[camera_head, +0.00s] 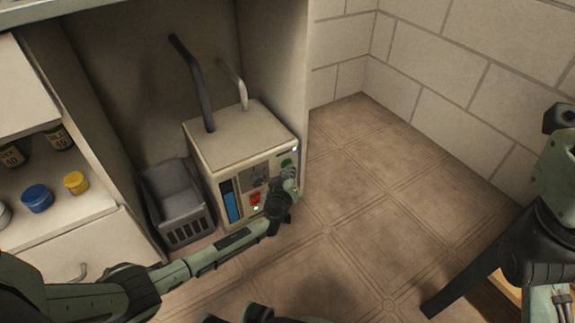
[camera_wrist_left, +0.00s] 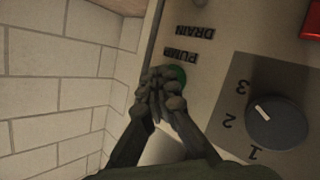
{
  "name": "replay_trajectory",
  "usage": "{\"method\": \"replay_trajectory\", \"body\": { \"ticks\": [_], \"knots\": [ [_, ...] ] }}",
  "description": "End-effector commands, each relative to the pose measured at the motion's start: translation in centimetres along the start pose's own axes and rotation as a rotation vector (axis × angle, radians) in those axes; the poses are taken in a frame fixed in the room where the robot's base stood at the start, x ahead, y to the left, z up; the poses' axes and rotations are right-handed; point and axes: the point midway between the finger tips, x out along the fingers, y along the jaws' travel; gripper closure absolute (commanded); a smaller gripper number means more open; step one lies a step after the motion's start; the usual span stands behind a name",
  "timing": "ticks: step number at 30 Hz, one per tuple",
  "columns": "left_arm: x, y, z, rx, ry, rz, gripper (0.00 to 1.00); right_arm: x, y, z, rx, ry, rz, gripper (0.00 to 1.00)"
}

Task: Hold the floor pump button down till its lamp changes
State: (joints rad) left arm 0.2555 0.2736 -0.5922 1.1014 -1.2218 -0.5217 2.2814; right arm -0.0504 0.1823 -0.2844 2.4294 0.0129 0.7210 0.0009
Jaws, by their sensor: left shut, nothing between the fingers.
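The pump unit (camera_head: 235,145) is a beige box on the floor inside an open bay. Its green button (camera_head: 287,162) is on the upper right of the front panel. In the left wrist view the green button (camera_wrist_left: 177,73) sits beside the label PUMP, partly hidden by my fingers. My left gripper (camera_head: 288,178) is shut and empty, its tips (camera_wrist_left: 163,80) right at the button. I cannot tell whether they press it. A small bluish-white bright spot (camera_head: 294,149) shows above the button; another pale spot (camera_head: 256,208) is below the red button (camera_head: 255,198). My right gripper's fingers are unclear.
A grey dial (camera_wrist_left: 277,122) with numbers is on the panel. A grey basket (camera_head: 188,225) stands left of the unit, and two pipes (camera_head: 190,75) rise from its top. Blue and yellow jars (camera_head: 76,182) sit on the left shelf. The tiled floor (camera_head: 370,190) to the right is clear.

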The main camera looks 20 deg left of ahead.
Motion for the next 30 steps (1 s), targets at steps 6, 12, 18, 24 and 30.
{"method": "replay_trajectory", "body": {
  "ticks": [6, 12, 18, 24, 30],
  "knots": [
    [-0.8, 0.6, 0.6, -0.001, 0.0, -0.001, 1.0, 0.0, 0.0, 0.0, 0.0, 0.0, 0.0, 0.5],
    [-1.0, 0.7, 0.7, 0.0, 0.0, -0.001, 1.0, 0.0, 0.0, 0.0, 0.0, 0.001, 0.0, 0.5],
    [-1.1, 0.7, 0.8, 0.0, -0.001, 0.0, 1.0, 0.0, 0.0, 0.0, 0.0, 0.001, 0.0, 0.5],
    [-2.0, 1.4, 1.5, -0.003, -0.003, 0.001, 1.0, 0.0, 0.0, 0.0, 0.0, 0.001, 0.0, 0.5],
    [-3.4, 2.5, 2.7, -0.003, -0.004, 0.001, 1.0, 0.0, 0.0, 0.0, 0.0, 0.001, 0.0, 0.5]
  ]
}}
